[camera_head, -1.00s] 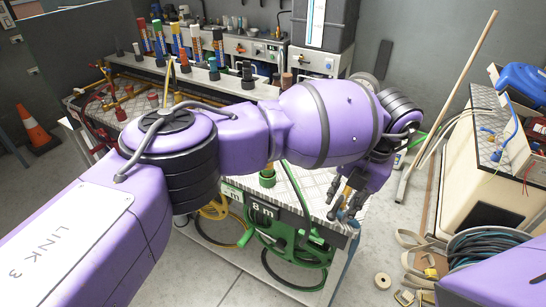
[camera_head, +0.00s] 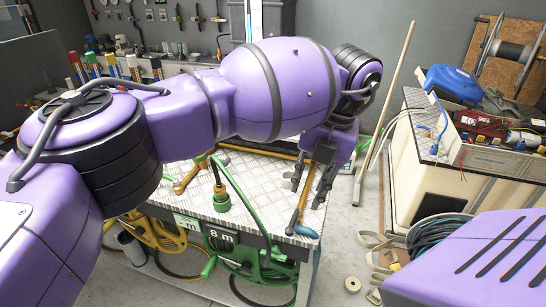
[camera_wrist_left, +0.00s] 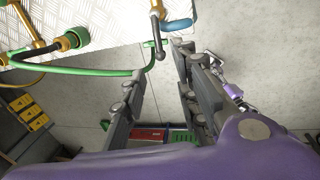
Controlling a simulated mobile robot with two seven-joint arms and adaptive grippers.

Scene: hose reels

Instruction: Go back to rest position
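My left arm crosses the head view from the left, and its gripper (camera_head: 312,190) hangs at the right end of the metal-topped bench (camera_head: 186,205). Its two dark fingers are apart with nothing between them. In the left wrist view the same gripper (camera_wrist_left: 155,85) shows spread fingers, with the floor visible between them. A green hose end (camera_head: 221,200) stands on the bench, left of the gripper. A brass pipe with a blue handle (camera_head: 295,220) lies close beside the fingers. My right gripper is not in view; a purple part of mine fills the lower right.
Green (camera_head: 262,262) and yellow (camera_head: 160,235) hose reels hang below the bench front. A cream cabinet (camera_head: 425,175) and a coiled dark hose (camera_head: 438,230) stand to the right. A wooden pole (camera_head: 391,95) leans behind the gripper. Some floor between bench and cabinet is clear.

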